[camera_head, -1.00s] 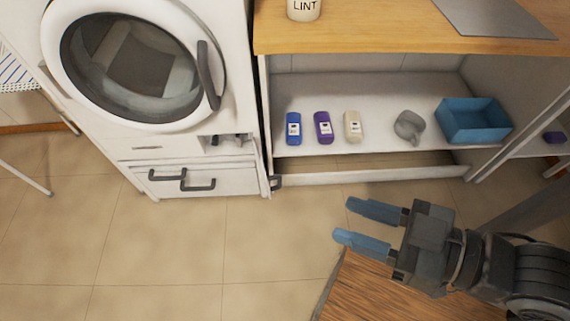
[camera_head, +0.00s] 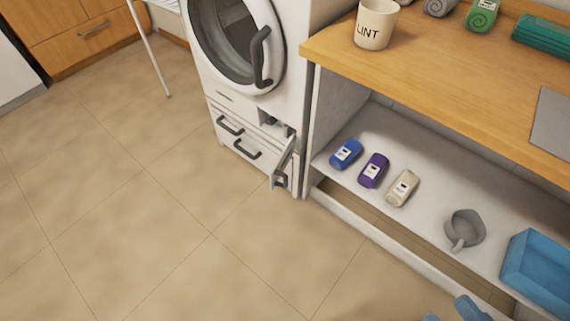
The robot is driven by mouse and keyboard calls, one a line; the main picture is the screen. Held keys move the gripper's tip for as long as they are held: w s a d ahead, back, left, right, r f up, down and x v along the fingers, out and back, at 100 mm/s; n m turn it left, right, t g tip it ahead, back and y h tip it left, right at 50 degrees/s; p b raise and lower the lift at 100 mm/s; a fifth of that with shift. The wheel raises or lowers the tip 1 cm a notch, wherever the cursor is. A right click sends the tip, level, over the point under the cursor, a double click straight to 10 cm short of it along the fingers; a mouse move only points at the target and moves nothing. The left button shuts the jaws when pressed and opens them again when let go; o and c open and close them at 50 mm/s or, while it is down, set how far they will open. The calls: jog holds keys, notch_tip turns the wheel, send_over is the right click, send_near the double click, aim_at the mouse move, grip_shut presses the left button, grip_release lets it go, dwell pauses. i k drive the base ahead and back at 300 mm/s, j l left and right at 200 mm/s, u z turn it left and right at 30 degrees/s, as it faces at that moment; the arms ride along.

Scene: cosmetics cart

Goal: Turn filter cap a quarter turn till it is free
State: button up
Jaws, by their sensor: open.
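The white washing machine (camera_head: 219,100) stands at the upper middle. At its lower right front is a small recess (camera_head: 274,123) with dark parts inside. They are too small to tell whether one is the filter cap. A narrow white flap (camera_head: 285,160) with a dark handle stands swung out just below the recess. My gripper (camera_head: 452,311) shows only as two blue fingertips at the bottom edge, right of the middle. They are apart and empty, far from the machine; the rest of the gripper is out of the picture.
A wooden-topped unit (camera_head: 425,75) adjoins the machine on the right. Its low shelf holds blue, purple and beige bottles (camera_head: 374,170), a grey cup (camera_head: 465,229) and a blue bin (camera_head: 541,268). The tiled floor (camera_head: 150,220) in front of the machine is clear.

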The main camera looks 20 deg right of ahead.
aim_at(289, 131)
jog(key=i+j+z, duration=0.1)
jog(key=i+j, duration=0.3)
jog(key=i+j+z, duration=0.1)
jog(key=i+j, duration=0.3)
jog(key=j, duration=0.25)
jog(key=i+j, duration=0.4)
jog(key=j, duration=0.15)
jog(key=z, duration=0.05)
